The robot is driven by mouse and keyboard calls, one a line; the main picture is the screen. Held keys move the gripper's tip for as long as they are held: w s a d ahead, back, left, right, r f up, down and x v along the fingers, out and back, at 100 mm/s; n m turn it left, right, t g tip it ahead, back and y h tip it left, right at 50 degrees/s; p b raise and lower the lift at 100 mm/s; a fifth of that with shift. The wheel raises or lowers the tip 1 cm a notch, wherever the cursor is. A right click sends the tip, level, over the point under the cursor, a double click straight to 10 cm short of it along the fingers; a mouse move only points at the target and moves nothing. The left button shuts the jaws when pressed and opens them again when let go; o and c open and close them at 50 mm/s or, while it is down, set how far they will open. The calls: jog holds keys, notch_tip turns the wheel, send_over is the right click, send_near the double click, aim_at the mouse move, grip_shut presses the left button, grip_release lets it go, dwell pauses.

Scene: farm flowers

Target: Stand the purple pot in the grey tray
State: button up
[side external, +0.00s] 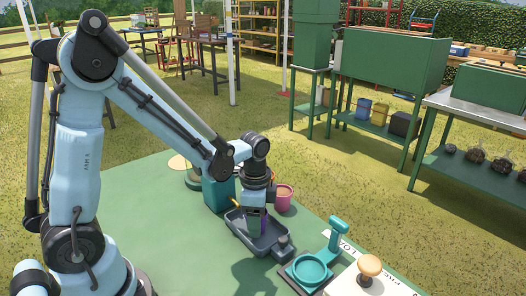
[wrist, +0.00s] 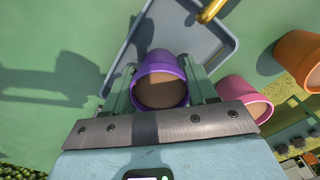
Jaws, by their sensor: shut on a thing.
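The purple pot (wrist: 160,80), filled with brown soil, sits between the two green fingers of my gripper (wrist: 158,88) in the wrist view. My gripper is shut on it. In the side view my gripper (side external: 260,212) points down over the grey tray (side external: 272,249), and only a sliver of the purple pot (side external: 264,224) shows. The grey tray also shows in the wrist view (wrist: 215,70), behind the pot and reaching up and right. I cannot tell whether the pot touches the tray floor.
A pink pot (side external: 284,196) stands just beyond the tray. An orange pot (wrist: 298,58) shows at the right in the wrist view. A brass spout (wrist: 211,11) reaches over the tray. A teal ring stand (side external: 310,269) is nearer the front. The green tabletop (side external: 180,245) is clear at left.

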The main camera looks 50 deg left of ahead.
jog(key=o, duration=0.8)
jog(key=shift+f, duration=0.1)
notch_tip(320, 180, up, 12)
jog(key=shift+s+d+r+n+t, duration=0.15)
jog(key=shift+s+n+t, duration=0.7)
jog(key=shift+n+t, duration=0.5)
jog(key=shift+s+d+r+n+t, duration=0.1)
jog(key=shift+s+d+n+t, duration=0.1)
jog(key=shift+s+n+t, duration=1.1)
jog(key=shift+s+d+r+n+t, duration=0.15)
jog(key=shift+s+n+t, duration=0.2)
jog(key=shift+n+t, duration=1.05)
jog(key=shift+n+g, duration=0.45)
